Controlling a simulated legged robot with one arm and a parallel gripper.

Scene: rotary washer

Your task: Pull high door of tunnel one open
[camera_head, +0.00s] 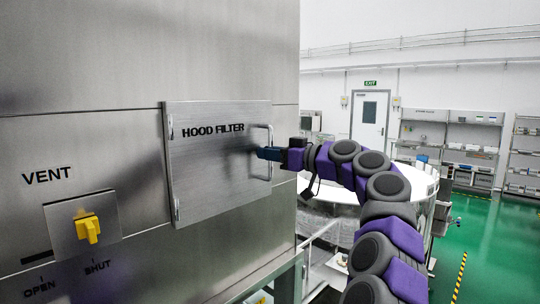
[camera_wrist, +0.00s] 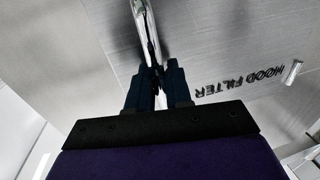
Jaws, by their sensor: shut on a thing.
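A square metal door (camera_head: 215,160) marked HOOD FILTER is on the front of a large steel machine, with hinges on its left edge. It looks closed, lying nearly flush with the panel. A metal bar handle (camera_head: 262,135) stands upright at its right edge. My gripper (camera_head: 264,153) is shut on this handle at about its middle. In the wrist view, the handle (camera_wrist: 141,18) runs down between the two dark fingers of my gripper (camera_wrist: 157,72), and the door (camera_wrist: 225,60) lies behind it with its lettering upside down.
A yellow VENT knob (camera_head: 88,229) with OPEN and SHUT marks is at lower left. A white round tank (camera_head: 330,208) and metal rails (camera_head: 318,240) stand right of the machine. Green floor (camera_head: 500,240) is clear at right, with shelves (camera_head: 450,135) behind.

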